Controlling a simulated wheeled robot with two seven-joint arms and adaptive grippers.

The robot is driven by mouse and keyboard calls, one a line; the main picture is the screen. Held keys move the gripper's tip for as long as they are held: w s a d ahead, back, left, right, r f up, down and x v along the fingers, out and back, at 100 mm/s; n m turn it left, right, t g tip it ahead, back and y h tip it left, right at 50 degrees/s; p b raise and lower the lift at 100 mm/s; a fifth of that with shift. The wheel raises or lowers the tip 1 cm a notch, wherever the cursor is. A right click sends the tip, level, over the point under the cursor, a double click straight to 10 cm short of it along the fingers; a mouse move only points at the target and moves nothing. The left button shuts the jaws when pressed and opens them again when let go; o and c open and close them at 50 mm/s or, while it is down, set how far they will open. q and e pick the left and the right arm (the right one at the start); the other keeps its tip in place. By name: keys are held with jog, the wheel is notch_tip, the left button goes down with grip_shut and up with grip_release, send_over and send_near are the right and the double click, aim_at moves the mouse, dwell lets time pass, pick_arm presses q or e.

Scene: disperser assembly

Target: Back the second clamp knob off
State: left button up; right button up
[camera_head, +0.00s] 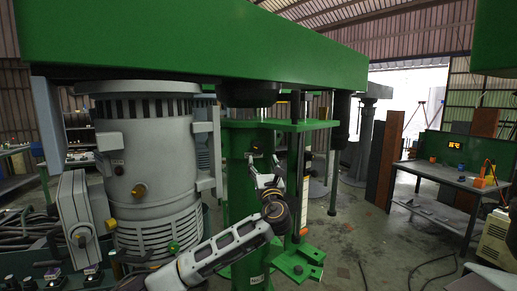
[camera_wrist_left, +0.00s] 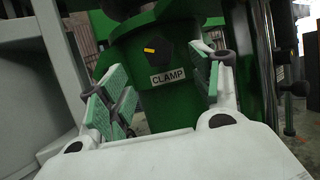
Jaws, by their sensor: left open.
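The black clamp knob (camera_wrist_left: 165,48) with a yellow mark is on the green column (camera_wrist_left: 133,58), right above a white "CLAMP" label (camera_wrist_left: 168,76). In the head view the knob (camera_head: 256,147) is a small dark spot on the column (camera_head: 238,190). My left gripper (camera_head: 263,168) is open in front of the column, just below the knob. In the left wrist view its green-padded fingers (camera_wrist_left: 163,88) stand apart on either side of the label, with the knob beyond their tips, and nothing is between them. My right gripper is out of view.
A large grey motor housing (camera_head: 155,170) stands close on the left of the column. A green beam (camera_head: 190,45) runs overhead. Green posts and a dark rod (camera_head: 333,175) are on the right. A workbench (camera_head: 455,178) with orange tools stands further right, beyond open floor.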

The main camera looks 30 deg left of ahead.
aim_at(259, 150)
pick_arm(q)
jog(key=p+x, duration=0.2)
jog(key=x, duration=0.5)
jog(key=shift+w+a+r, duration=0.2)
jog(key=shift+r, duration=0.1)
jog(key=shift+x, duration=0.8)
jog(key=shift+w+a, duration=0.1)
jog(key=shift+w, duration=0.05)
jog(key=c, duration=1)
